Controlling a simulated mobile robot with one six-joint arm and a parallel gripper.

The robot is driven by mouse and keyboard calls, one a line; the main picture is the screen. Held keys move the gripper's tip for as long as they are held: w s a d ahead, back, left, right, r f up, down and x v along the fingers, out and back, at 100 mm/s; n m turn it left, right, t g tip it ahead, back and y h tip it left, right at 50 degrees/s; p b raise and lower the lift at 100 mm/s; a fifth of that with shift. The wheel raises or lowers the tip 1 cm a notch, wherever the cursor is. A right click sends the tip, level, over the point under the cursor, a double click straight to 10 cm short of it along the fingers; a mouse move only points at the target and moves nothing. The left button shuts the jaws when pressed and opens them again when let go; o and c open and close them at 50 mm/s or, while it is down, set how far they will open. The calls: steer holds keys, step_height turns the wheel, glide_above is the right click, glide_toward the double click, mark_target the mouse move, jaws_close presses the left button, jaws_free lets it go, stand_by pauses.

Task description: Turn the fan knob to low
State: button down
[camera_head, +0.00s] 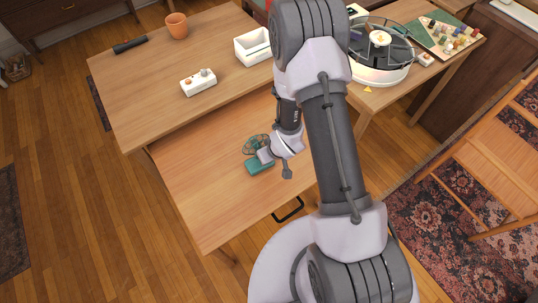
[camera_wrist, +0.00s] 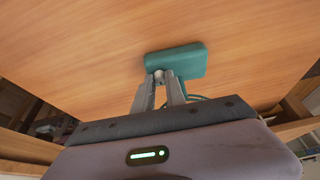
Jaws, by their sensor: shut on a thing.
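A small teal fan stands in the open drawer (camera_head: 205,205); its round cage (camera_head: 252,144) and flat base (camera_head: 259,167) show beside my gripper (camera_head: 267,155). In the wrist view the teal base (camera_wrist: 185,61) lies just beyond my fingertips (camera_wrist: 164,78). The fingers come together on a small pale knob (camera_wrist: 158,75) at the near edge of the base. My gripper is shut on this knob. The knob's setting and any markings cannot be read. Most of the cage is hidden behind my fingers in the wrist view.
The tabletop behind the drawer holds a white box with knobs (camera_head: 198,84), a terracotta pot (camera_head: 177,26), a black cylinder (camera_head: 130,45) and a white tray (camera_head: 243,49). A round device (camera_head: 382,76) and a game board (camera_head: 430,42) are right. The drawer floor around the fan is clear.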

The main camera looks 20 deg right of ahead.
steer(key=c, duration=1.4)
jaws_free()
steer(key=shift+o, duration=0.2)
steer(key=shift+r, duration=0.1)
steer(key=p+v, duration=0.7)
steer(key=v, duration=1)
steer(key=shift+s, duration=0.2)
steer(key=shift+d, duration=0.15)
